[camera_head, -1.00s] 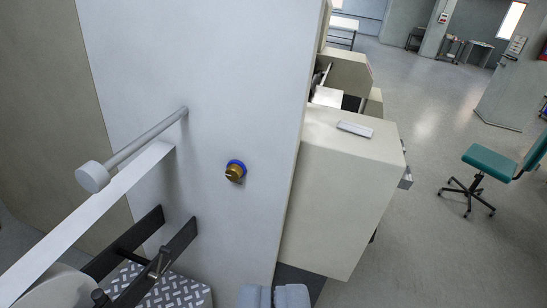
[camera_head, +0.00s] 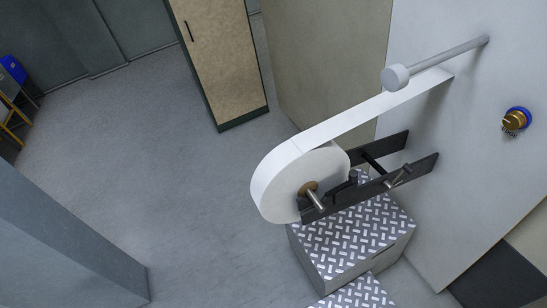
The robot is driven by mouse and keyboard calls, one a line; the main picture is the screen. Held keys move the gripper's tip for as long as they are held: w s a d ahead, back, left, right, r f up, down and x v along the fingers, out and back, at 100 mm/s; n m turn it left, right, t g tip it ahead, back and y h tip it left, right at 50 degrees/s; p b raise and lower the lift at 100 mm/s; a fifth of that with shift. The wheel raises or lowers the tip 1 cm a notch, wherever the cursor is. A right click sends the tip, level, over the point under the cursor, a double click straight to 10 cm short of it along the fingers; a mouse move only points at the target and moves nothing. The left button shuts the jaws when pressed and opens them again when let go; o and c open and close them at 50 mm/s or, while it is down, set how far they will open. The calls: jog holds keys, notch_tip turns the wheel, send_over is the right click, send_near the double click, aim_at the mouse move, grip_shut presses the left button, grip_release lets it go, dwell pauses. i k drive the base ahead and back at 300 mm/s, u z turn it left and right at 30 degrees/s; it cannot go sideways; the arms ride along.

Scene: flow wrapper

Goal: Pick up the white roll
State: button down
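The white roll (camera_head: 291,183) is a large, thick disc of white web in the middle of the view. It hangs on a spindle (camera_head: 315,199) with a brown core, between dark bracket arms (camera_head: 405,177) that stick out from the machine's wall. A white strip (camera_head: 375,110) runs from the roll up to the right, under a grey roller bar (camera_head: 440,62). My gripper is not in view, so its opening and its distance from the roll do not show.
A grey step with patterned tread (camera_head: 350,240) stands below the roll, with a second tread lower. The pale machine wall (camera_head: 460,140) carries a blue and brass knob (camera_head: 516,119). A tan cabinet (camera_head: 222,60) stands behind. A grey block (camera_head: 60,235) fills the lower left. Open floor (camera_head: 165,160) lies left.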

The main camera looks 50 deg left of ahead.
aim_at(286, 173)
jog(key=u, duration=0.4)
jog(key=k, duration=1.05)
jog(key=u, duration=0.15)
jog(key=i, duration=0.5)
jog(key=u, duration=0.35)
jog(key=k, duration=0.45)
jog(key=z, duration=0.8)
jog(key=i, duration=1.35)
jog(key=u, duration=0.25)
